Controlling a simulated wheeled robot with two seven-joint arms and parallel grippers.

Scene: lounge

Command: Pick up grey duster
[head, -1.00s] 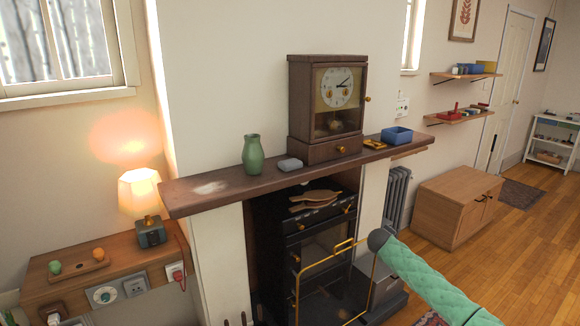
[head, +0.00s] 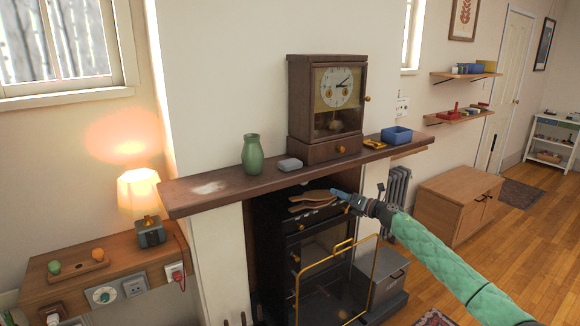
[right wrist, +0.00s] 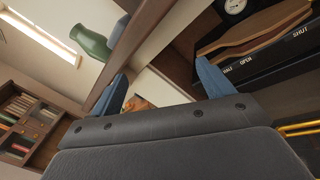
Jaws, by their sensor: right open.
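The grey duster (head: 290,165) is a small rounded block lying on the dark wooden mantel shelf (head: 232,190), between the green vase (head: 251,154) and the clock (head: 333,108). My right gripper (head: 338,194) is below and to the right of the duster, in front of the stove and lower than the shelf. Its blue fingers are apart with nothing between them; they also show in the right wrist view (right wrist: 160,88). The green vase shows there at upper left (right wrist: 91,42), with a small grey shape beside it. My left gripper is not in view.
A pale dusty patch (head: 209,187) marks the shelf's left part. A blue box (head: 396,135) and a yellow item (head: 374,143) lie at its right. The stove (head: 325,240) has a brass rail (head: 318,266) in front. A lit lamp (head: 138,190) stands left.

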